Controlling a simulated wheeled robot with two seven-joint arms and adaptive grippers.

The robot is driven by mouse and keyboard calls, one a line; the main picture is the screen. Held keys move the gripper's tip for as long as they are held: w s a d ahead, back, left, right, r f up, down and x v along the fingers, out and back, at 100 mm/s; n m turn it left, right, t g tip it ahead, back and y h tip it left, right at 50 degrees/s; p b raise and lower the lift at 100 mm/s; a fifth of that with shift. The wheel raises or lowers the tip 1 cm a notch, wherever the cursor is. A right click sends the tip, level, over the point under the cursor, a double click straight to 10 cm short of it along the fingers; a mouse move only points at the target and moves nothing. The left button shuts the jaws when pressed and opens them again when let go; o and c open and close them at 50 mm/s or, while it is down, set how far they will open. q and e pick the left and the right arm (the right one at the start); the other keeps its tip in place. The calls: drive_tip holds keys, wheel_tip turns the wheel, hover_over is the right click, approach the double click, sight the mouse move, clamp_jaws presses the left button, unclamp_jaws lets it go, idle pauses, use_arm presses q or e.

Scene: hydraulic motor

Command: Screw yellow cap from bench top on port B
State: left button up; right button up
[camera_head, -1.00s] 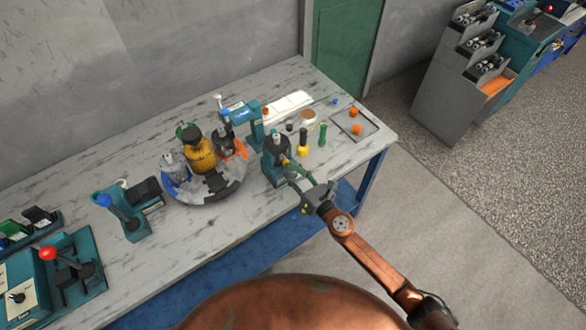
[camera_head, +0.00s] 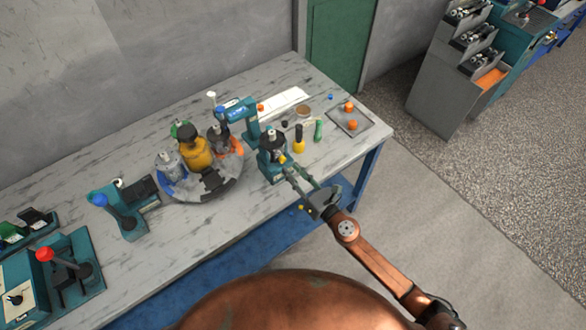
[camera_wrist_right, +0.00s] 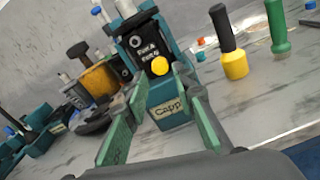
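A yellow cap (camera_wrist_right: 159,66) sits on the front face of a dark block with Port A and Port B lettering, held in a teal stand (camera_wrist_right: 170,112). Exactly how it is seated, and on which port, I cannot tell. In the head view the cap (camera_head: 283,158) is a small yellow spot on the stand's near side. My right gripper (camera_head: 297,175) is open and empty, in front of the stand. In the right wrist view its two green-padded fingers (camera_wrist_right: 165,108) are spread, with the cap beyond their tips. My left gripper is out of view.
A yellow-and-black tool (camera_head: 299,138) and a green tool (camera_head: 318,130) stand right of the stand. A tray (camera_head: 366,122) with orange parts lies farther right. A round turntable (camera_head: 235,180) with motors is to the left. The bench's front edge is near my gripper.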

drive_tip(key=shift+o, duration=0.6)
drive_tip(key=o, duration=0.4)
drive_tip(key=shift+o, duration=0.2)
drive_tip(key=v, duration=0.6)
drive_tip(key=shift+b, duration=0.35)
